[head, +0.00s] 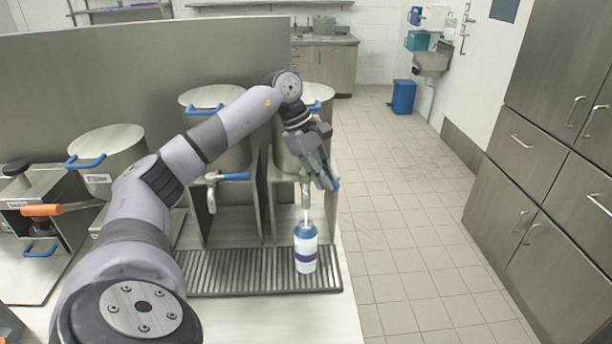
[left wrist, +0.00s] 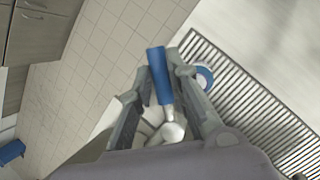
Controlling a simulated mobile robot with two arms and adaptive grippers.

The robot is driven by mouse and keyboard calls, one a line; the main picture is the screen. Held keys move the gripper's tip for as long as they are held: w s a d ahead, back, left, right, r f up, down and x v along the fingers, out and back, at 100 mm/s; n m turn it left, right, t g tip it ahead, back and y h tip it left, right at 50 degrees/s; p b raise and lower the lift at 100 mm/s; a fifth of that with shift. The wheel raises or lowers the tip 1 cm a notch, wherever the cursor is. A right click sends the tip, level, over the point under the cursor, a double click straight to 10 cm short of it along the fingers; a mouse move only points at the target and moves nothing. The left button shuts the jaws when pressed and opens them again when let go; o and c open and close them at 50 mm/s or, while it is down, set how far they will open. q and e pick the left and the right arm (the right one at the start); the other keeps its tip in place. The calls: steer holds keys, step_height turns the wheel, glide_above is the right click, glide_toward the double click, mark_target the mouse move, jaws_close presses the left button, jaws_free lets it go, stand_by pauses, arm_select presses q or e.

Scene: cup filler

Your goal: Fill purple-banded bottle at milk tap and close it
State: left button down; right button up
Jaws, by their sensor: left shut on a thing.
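The purple-banded bottle (head: 305,255) stands upright on the drip grate (head: 240,272) below the tap spout (head: 305,190) of the right-hand pot. It is white with a blue top rim and a purple band. A thin white stream (head: 306,215) runs from the spout into its top. My left gripper (head: 327,180) is shut on the blue tap handle (left wrist: 160,75), above the bottle. In the left wrist view the bottle's blue rim (left wrist: 204,77) shows just right of the fingers. My right gripper is not in view. No cap shows.
A second tap with a blue handle (head: 232,177) sits left of this one, under the middle pot (head: 225,140). A left pot (head: 108,160) and a device with an orange handle (head: 42,210) stand further left. The counter ends just right of the grate. Floor beyond is clear.

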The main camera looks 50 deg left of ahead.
arm_select(q)
steer(key=shift+w+a+n+t+y, duration=0.1)
steer(key=shift+w+n+t+y, duration=0.1)
steer(key=shift+w+n, duration=0.3)
steer(key=shift+w+a+n+t+y, duration=0.1)
steer(key=shift+w+n+t, duration=0.1)
steer(key=shift+n, duration=0.5)
steer(key=shift+w+a+n+y, duration=0.1)
steer(key=shift+w+n+y, duration=0.2)
steer(key=shift+n, duration=0.3)
stand_by(0.7)
stand_by(2.1)
steer(key=shift+w+a+n+t+y+p, duration=0.3)
steer(key=shift+w+n, duration=0.1)
steer(key=shift+n, duration=0.5)
steer(key=shift+w+a+n+t+y+p, duration=0.2)
steer(key=shift+w+n+y, duration=0.15)
steer(key=shift+n, duration=0.55)
